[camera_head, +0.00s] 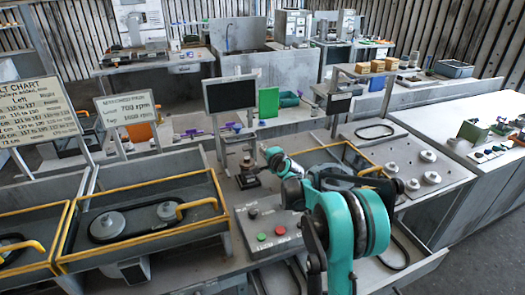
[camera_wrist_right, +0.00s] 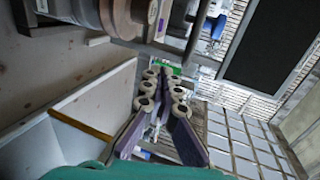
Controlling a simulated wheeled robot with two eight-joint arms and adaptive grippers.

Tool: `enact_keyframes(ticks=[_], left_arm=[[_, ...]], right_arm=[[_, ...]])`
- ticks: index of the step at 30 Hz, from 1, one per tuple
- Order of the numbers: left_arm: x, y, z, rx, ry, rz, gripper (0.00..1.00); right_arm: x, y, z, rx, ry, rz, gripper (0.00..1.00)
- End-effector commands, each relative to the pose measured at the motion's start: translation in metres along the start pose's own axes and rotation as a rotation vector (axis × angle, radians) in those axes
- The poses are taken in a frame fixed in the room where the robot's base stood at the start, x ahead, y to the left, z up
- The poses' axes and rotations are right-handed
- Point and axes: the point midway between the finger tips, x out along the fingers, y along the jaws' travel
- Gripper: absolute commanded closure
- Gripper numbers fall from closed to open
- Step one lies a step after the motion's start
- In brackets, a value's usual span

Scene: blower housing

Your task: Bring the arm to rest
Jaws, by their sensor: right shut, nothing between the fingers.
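My right arm (camera_head: 350,230), teal and black, rises from the bottom right of the head view. It bends over the workbench towards a small dark fixture (camera_head: 248,178) at the middle. In the head view its fingers are too small and dark to make out clearly. In the right wrist view my right gripper (camera_wrist_right: 158,78) has its two purple-grey fingers converging at the tips, shut and empty. A round metal-and-tan part (camera_wrist_right: 122,14) is close by at the top left of that view, apart from the fingers. My left arm and gripper are in neither view.
A dark monitor (camera_head: 230,94) stands behind the fixture. Yellow-edged trays (camera_head: 140,185) with pulleys are at left. A plate with round knobs (camera_head: 410,165) is at right. Grey floor (camera_head: 490,235) is clear at far right.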

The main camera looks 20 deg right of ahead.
Motion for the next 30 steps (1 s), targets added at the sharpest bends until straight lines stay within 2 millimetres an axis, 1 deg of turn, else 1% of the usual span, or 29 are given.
enact_keyframes(ticks=[7,8,11,14,15,17,18,20,21,23,24,26,27,29,30], left_arm=[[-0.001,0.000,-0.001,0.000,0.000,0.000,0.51],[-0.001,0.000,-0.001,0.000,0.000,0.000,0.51],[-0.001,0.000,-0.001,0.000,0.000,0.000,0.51],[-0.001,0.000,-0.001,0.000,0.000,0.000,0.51],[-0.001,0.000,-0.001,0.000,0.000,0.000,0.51],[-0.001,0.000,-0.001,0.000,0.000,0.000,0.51],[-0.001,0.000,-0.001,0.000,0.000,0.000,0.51],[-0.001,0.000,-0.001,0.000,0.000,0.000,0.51],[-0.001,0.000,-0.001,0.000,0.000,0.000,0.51],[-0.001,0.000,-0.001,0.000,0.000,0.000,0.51],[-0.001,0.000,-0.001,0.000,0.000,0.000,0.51],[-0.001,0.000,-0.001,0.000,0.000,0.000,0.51],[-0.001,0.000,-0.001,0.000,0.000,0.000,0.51],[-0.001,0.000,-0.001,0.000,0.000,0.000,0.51],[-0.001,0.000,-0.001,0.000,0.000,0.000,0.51]], right_arm=[[-0.008,-0.003,0.004,-0.016,-0.005,0.006,1.00],[-0.012,-0.005,0.007,-0.031,-0.008,0.011,1.00],[-0.036,-0.011,0.024,-0.118,-0.030,0.044,1.00],[-0.077,-0.016,0.049,-0.262,-0.069,0.098,1.00],[-0.097,-0.016,0.060,-0.330,-0.087,0.122,1.00],[-0.127,-0.012,0.074,-0.433,-0.115,0.159,1.00],[-0.148,-0.009,0.084,-0.502,-0.135,0.183,1.00],[-0.179,-0.001,0.096,-0.602,-0.164,0.219,1.00],[-0.199,0.006,0.103,-0.670,-0.184,0.242,1.00],[-0.231,0.018,0.112,-0.770,-0.215,0.277,1.00],[-0.251,0.028,0.117,-0.837,-0.236,0.300,1.00],[-0.282,0.044,0.125,-0.935,-0.269,0.334,1.00],[-0.301,0.056,0.128,-1.001,-0.291,0.356,1.00],[-0.330,0.076,0.132,-1.096,-0.325,0.390,1.00],[-0.348,0.090,0.134,-1.158,-0.348,0.411,1.00]])
